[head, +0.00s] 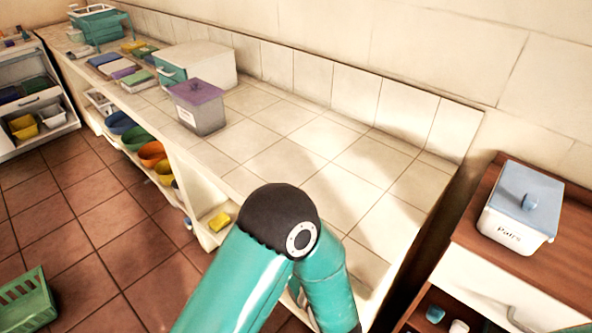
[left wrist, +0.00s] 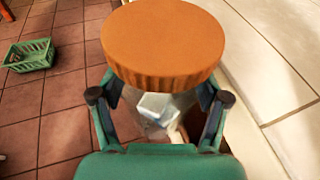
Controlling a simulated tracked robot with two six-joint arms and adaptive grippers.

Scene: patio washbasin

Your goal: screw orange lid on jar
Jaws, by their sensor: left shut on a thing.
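The orange lid (left wrist: 160,42) is a wide, round disc with a ribbed edge at the top of the left wrist view. Below it, between the fingers, a pale, see-through body (left wrist: 155,108) shows, which looks like the jar with something whitish in it. My left gripper (left wrist: 160,98) has a finger on each side of this body, below the lid's edge, and is shut on it. The lid hides the fingertips, and I cannot tell how tightly the lid sits. In the head view my arm hides the left gripper, lid and jar.
The tiled counter (head: 285,165) is mostly clear in its middle and right. A grey box with a purple lid (head: 197,106) stands on it. A white box with a blue lid (head: 522,205) stands on the wooden cabinet at right. A green basket (head: 28,298) is on the floor.

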